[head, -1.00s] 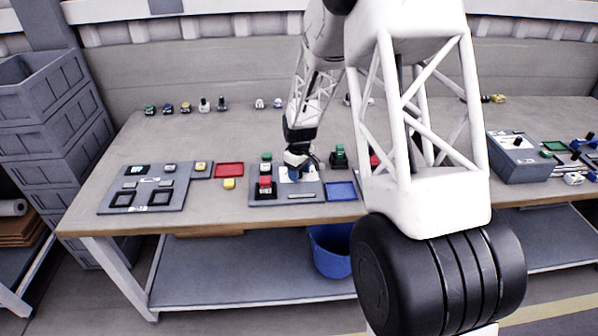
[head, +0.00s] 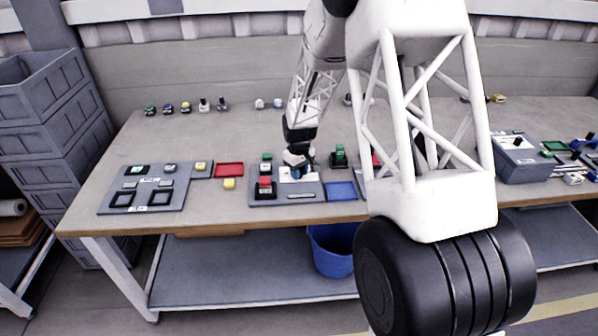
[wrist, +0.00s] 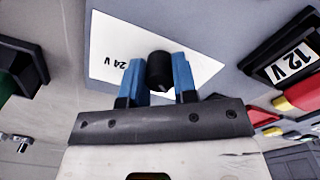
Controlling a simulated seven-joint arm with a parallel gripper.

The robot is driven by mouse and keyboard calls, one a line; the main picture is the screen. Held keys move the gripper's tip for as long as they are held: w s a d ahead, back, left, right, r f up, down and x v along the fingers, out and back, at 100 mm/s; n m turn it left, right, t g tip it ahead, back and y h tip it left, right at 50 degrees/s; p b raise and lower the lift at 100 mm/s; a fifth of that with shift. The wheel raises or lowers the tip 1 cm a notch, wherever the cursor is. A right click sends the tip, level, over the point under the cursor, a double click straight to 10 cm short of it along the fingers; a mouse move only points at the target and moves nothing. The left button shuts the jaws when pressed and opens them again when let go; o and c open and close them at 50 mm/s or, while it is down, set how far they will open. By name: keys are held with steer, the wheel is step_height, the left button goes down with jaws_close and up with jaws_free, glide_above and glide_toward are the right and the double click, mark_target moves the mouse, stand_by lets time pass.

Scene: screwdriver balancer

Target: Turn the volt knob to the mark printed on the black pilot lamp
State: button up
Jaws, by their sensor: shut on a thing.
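The volt knob (wrist: 160,71) is a black round knob on a white dial plate (wrist: 205,66) in the wrist view. "24 V" is printed on the plate to its left; other dial marks are hidden. My gripper (wrist: 158,76) has its blue fingers on both sides of the knob and is shut on it. In the head view my gripper (head: 297,174) is down at the grey panel (head: 284,199), and it hides the knob. A small black item (head: 222,104), perhaps the black pilot lamp, stands in the back row; its mark is too small to read.
A black-framed block marked "12 V" (wrist: 290,65) is close to the gripper. A green block (head: 339,157) stands to the right, a blue tray (head: 341,191) in front of it.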

steer(key=m, duration=1.4)
stand_by(0.4)
steer(key=o, duration=0.9)
steer(key=shift+r, duration=3.9)
